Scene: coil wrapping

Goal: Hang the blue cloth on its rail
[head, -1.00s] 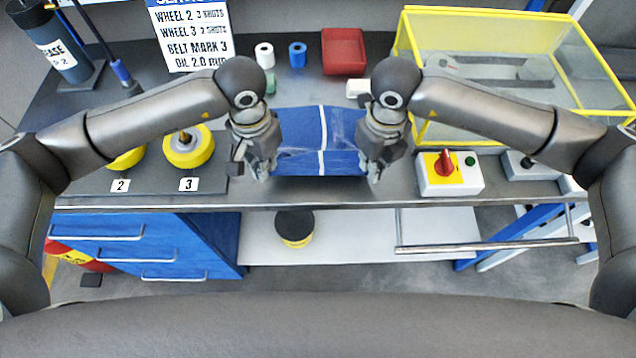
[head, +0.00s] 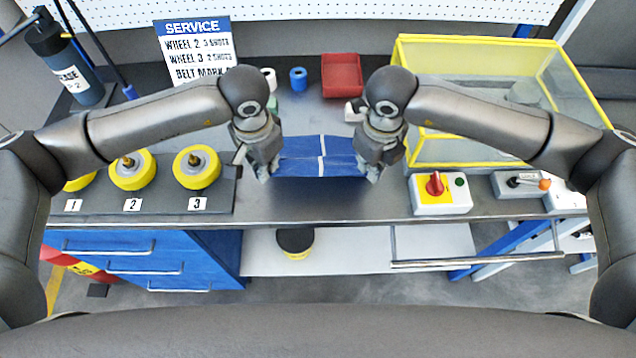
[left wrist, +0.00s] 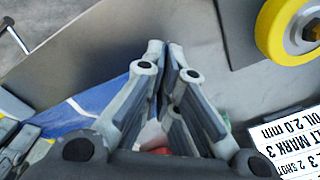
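The blue cloth (head: 318,160), with a white stripe across it and another down its middle, is spread between my two grippers over the bench in the head view. My left gripper (head: 265,177) is at its left edge and my right gripper (head: 374,176) at its right edge; both look shut on it. In the left wrist view the left fingers (left wrist: 165,47) are close together, with blue cloth (left wrist: 95,98) running off to the left. A silver rail (head: 478,264) runs along the bench front at lower right, with nothing hanging on it.
Yellow wheels stand on a numbered stand (head: 215,202) at left. A red-knob switch box (head: 425,207) and a lever box (head: 512,186) sit near the front edge at right. A yellow-framed clear case (head: 480,155), a red tray (head: 342,76) and a service sign (head: 195,48) are behind.

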